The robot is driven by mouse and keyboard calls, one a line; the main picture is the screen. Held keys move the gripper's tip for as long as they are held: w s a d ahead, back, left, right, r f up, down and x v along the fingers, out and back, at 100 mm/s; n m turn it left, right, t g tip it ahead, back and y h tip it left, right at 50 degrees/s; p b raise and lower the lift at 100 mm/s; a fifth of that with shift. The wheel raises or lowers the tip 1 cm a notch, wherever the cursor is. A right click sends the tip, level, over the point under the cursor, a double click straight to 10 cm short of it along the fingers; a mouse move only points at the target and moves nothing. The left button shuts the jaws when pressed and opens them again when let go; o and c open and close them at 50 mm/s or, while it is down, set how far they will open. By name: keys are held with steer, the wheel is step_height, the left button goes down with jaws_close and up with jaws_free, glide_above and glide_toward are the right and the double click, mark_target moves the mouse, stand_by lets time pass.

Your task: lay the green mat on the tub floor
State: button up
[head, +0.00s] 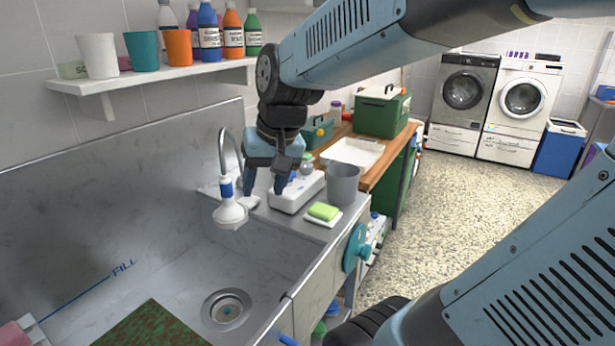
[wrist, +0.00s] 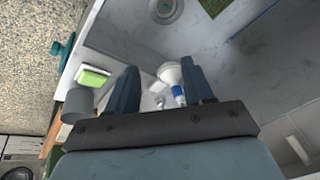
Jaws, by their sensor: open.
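The green mat (head: 150,326) is a dark, mottled green sheet that looks flat on the floor of the grey tub (head: 95,225), left of the drain (head: 226,310). The lower frame edge cuts it off. A corner of it shows at the top of the wrist view (wrist: 213,5). My gripper (head: 265,193) is open and empty, pointing down by the tub's far end, well away from the mat. In the wrist view its open fingers (wrist: 160,68) frame the white shower head (wrist: 170,75), which lies beyond them; contact cannot be told.
The tap with its shower head (head: 231,212) hangs over the tub beside my gripper. A white box (head: 298,194), a grey cup (head: 342,184) and a green sponge (head: 323,211) stand on the ledge. A shelf (head: 150,78) of cups and bottles is above. The floor at right is clear.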

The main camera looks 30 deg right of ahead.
steer(key=s+d+r+n+t+h, duration=0.1)
steer(key=s+d+r+t, duration=0.1)
steer(key=s+d, duration=0.3)
steer(key=shift+s+d+r+h, duration=0.25)
steer(key=shift+s+r+h, duration=0.15)
steer(key=shift+s, duration=0.45)
steer(key=shift+s, duration=0.1)
steer(key=shift+d, duration=0.1)
stand_by(0.4)
